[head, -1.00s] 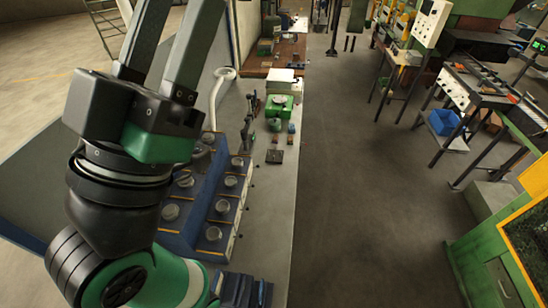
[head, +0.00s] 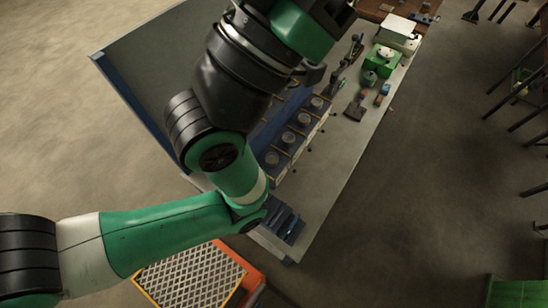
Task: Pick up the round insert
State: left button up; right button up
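Several round grey inserts, one of them the round insert (head: 288,137), sit in a row of compartments in a blue rack (head: 322,122) on the bench. More of the rack is hidden behind my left arm. I cannot tell which insert is meant. My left arm comes in from the left and reaches up over the rack. The body of my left gripper (head: 342,12) is at the top edge, and its fingers are cut off, so I cannot see whether it is open. My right gripper is not in view.
The grey bench (head: 340,170) has a green box (head: 384,58) and small blocks farther back. Dark blue blocks (head: 283,222) lie at its near end. An orange-edged grating (head: 190,275) is at the bottom.

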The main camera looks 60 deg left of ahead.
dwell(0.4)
pick_arm(q)
jog(key=o, duration=0.8)
jog(key=shift+o, duration=0.2)
